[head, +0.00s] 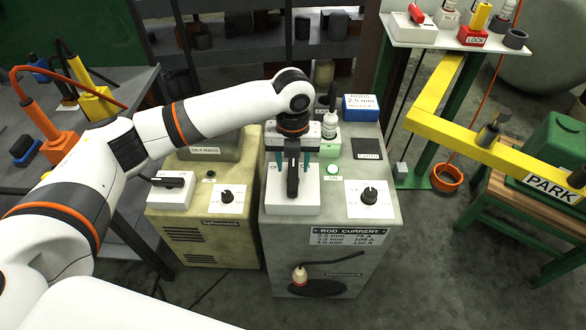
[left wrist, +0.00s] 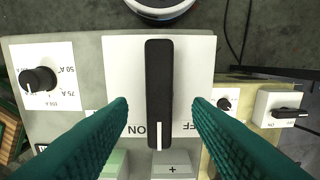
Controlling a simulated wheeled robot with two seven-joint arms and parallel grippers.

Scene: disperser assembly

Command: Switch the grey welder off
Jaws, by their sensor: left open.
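The grey welder (head: 277,245) stands in the middle of the head view. On its top, a white plate (head: 290,203) carries a black lever (head: 292,186). In the left wrist view the lever (left wrist: 158,80) lies straight up the picture, its white-marked end between the ON and OFF labels. A green lamp (head: 334,170) beside the plate looks lit. My left gripper (head: 293,165) is open above the plate. Its teal fingers (left wrist: 160,104) stand on either side of the lever, with a gap on both sides. My right gripper is not in view.
A beige welder (head: 205,243) with its own switch (head: 172,180) and knob (head: 227,196) stands close on the left. A current knob (head: 370,195), a small bottle (head: 330,124) and a blue box (head: 361,108) are on the grey welder. A yellow barrier (head: 480,150) is at right.

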